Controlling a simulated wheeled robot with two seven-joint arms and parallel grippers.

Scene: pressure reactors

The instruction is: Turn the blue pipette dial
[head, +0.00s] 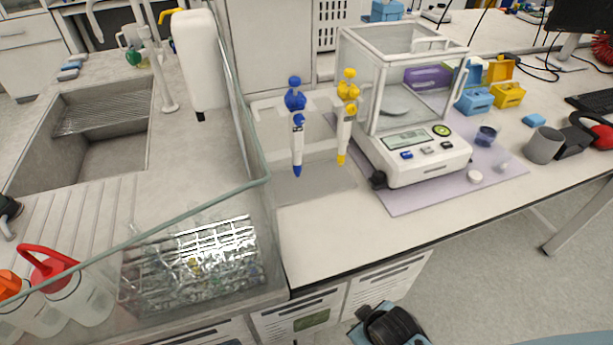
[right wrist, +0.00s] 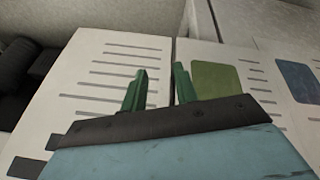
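The blue pipette (head: 297,130) hangs upright on a pale stand at the back of the bench, with its blue dial (head: 295,82) at the top. A yellow pipette (head: 346,120) hangs just to its right. My right gripper (right wrist: 160,80) has two green fingers with a gap between them and nothing held. In the head view its dark wrist is low at the front, below the bench edge and well away from the pipettes. My left gripper is not clearly seen.
A balance (head: 420,155) with a glass case stands right of the pipettes on a purple mat (head: 405,203). A glass screen edge (head: 180,218) and a wire rack (head: 200,265) are to the left. The bench (head: 325,235) before the pipettes is clear.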

